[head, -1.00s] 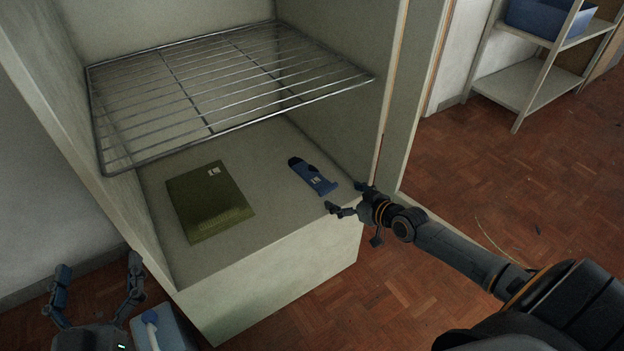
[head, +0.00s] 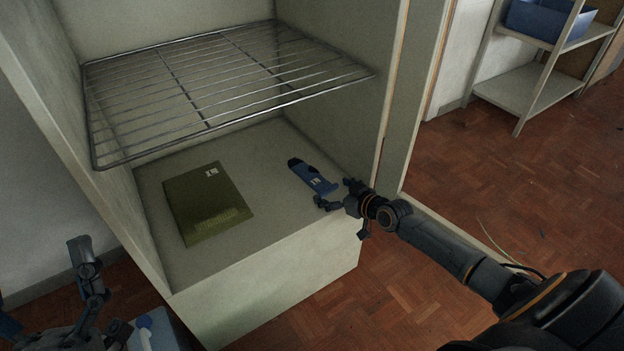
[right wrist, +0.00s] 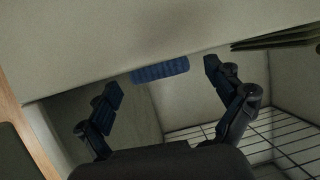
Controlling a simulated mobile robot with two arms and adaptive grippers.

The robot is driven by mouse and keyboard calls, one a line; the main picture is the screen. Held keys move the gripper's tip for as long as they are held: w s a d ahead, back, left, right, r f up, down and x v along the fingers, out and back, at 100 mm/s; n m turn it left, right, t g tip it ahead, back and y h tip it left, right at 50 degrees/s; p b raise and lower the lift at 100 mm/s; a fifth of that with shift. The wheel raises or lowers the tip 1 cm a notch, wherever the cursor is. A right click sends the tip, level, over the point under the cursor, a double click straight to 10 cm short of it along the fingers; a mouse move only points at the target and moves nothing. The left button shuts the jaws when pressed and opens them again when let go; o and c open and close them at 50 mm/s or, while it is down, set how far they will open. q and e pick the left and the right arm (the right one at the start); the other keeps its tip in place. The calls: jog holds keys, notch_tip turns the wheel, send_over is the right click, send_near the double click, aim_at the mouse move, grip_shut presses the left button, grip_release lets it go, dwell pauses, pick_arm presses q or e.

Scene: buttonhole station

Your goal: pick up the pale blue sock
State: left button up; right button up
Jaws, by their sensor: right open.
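A flat blue item with darker ends and a small pale label, sock-like in shape (head: 312,178), lies on the cabinet floor under the wire rack. It looks mid-blue rather than pale. Its ribbed blue edge also shows in the right wrist view (right wrist: 160,72), between and beyond the fingertips. My right gripper (head: 336,193) is open and empty at the item's near end, by the front edge of the cabinet floor. In the right wrist view its fingers (right wrist: 161,80) are spread to either side. My left gripper (head: 42,283) is at the lower left, outside the cabinet, fingers apart and empty.
An olive-green flat packet (head: 207,203) lies left of the blue item. A wire rack (head: 225,85) spans above. The cabinet's right wall (head: 335,110) stands close to my right gripper. A pale blue box (head: 165,330) is beside my left gripper. A shelf unit (head: 540,90) stands back right.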

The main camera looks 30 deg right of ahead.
jog(key=c, duration=1)
jog(key=shift+r, duration=0.1)
